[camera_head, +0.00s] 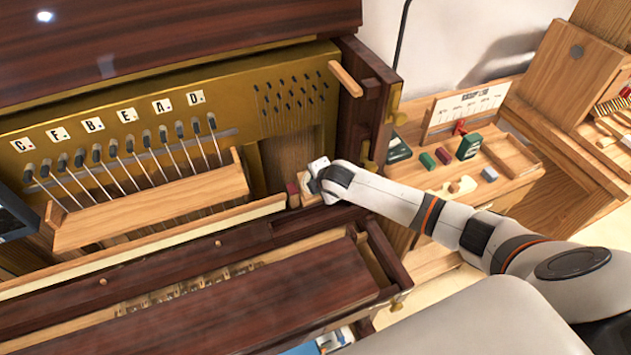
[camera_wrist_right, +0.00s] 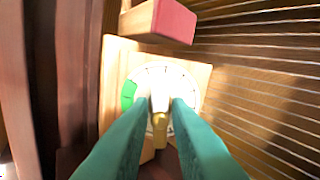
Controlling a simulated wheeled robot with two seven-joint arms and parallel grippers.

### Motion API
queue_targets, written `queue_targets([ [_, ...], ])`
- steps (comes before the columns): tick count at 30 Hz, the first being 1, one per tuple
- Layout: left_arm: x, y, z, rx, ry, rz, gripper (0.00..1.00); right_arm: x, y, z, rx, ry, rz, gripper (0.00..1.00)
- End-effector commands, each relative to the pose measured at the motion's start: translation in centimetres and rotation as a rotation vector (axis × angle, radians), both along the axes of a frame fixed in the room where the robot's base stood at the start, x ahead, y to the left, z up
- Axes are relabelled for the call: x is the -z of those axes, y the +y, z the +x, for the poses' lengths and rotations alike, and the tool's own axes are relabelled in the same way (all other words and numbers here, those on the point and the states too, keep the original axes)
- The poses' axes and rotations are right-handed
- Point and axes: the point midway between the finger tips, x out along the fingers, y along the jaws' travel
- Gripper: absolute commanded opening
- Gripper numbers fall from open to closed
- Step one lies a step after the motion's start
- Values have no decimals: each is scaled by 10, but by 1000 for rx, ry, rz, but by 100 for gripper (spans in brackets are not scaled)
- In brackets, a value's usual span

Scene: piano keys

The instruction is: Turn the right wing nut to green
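The right wing nut (camera_wrist_right: 160,128) is a brass piece at the centre of a round white dial in the right wrist view. The dial (camera_wrist_right: 160,71) has tick marks and a green patch (camera_wrist_right: 128,95) on its left side, and sits on a light wooden block (camera_wrist_right: 118,55). The nut's narrow brass end points down in that view, away from the green. My right gripper (camera_wrist_right: 161,103) has its teal fingertips on either side of the nut, with a small gap visible. In the head view my right gripper (camera_head: 318,178) hides the dial. My left gripper is not in view.
A red-ended block (camera_wrist_right: 170,20) sits just above the dial, and dark wood stands close on its left. In the head view a tilted wooden rail (camera_head: 150,205) lies left of the gripper. A side table (camera_head: 440,180) with small blocks stands at right.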

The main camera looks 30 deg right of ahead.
Motion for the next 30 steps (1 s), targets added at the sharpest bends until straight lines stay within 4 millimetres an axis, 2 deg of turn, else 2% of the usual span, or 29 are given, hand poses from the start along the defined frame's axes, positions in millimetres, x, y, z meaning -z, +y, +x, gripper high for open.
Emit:
queue_targets([
  [5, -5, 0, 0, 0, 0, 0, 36, -2, -1, 0, -35, 2, -32, 1],
  [12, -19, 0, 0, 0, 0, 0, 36, -2, 0, 0, -228, 12, -193, 1],
  [23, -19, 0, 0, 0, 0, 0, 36, -1, 0, 0, -262, 13, -221, 1],
  [30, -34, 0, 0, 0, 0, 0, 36, -3, -1, 0, -457, 23, -385, 1],
])
